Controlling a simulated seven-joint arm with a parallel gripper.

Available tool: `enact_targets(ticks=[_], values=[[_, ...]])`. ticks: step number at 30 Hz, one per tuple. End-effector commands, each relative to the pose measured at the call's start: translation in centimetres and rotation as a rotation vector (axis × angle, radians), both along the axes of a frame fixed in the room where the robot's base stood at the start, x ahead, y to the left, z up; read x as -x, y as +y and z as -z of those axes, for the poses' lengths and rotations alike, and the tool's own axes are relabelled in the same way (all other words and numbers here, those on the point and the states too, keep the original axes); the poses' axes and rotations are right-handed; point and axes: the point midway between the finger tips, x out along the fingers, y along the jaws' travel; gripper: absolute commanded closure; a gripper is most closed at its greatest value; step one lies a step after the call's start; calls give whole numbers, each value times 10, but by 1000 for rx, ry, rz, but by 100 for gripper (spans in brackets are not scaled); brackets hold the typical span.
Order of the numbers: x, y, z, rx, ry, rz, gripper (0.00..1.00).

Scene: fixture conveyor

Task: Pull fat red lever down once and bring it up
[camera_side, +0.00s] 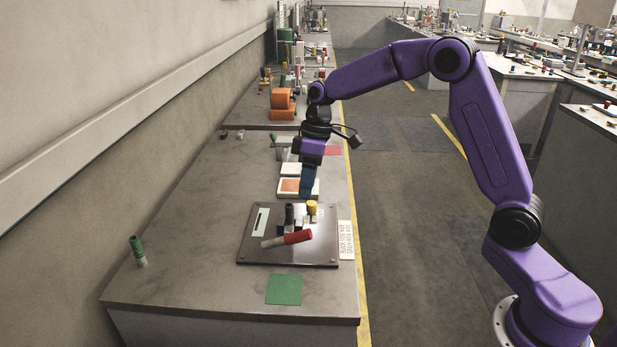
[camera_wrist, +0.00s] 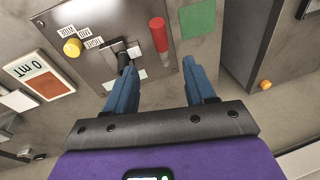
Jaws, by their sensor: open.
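The fat red lever (camera_side: 298,237) is a thick red grip on a pale shaft. It lies low and nearly flat across the dark panel (camera_side: 255,250) on the bench. In the wrist view the red lever (camera_wrist: 159,35) shows ahead of the fingertips, roughly in line with the gap between them. My gripper (camera_side: 307,195) has blue fingers and hangs above the panel's far edge, apart from the lever. In the wrist view my gripper (camera_wrist: 161,66) is open with nothing between its fingers.
A black lever (camera_side: 289,213) and a yellow knob (camera_side: 312,207) stand on the panel close to the red lever. In the wrist view the black lever (camera_wrist: 123,58) is near my left finger. A green square (camera_side: 284,290) lies in front. A green-topped peg (camera_side: 137,250) stands left.

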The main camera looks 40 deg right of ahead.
Motion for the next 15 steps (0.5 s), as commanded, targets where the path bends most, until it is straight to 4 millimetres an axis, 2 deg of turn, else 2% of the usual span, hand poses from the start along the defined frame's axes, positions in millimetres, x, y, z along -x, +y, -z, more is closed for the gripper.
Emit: enact_targets(ticks=[4, 12, 14, 15], values=[[0, -1, -8, 0, 0, -1, 45], [0, -2, -10, 0, 0, -1, 45], [0, -2, -10, 1, 0, -3, 62], [0, -1, -9, 4, 0, -14, 75]])
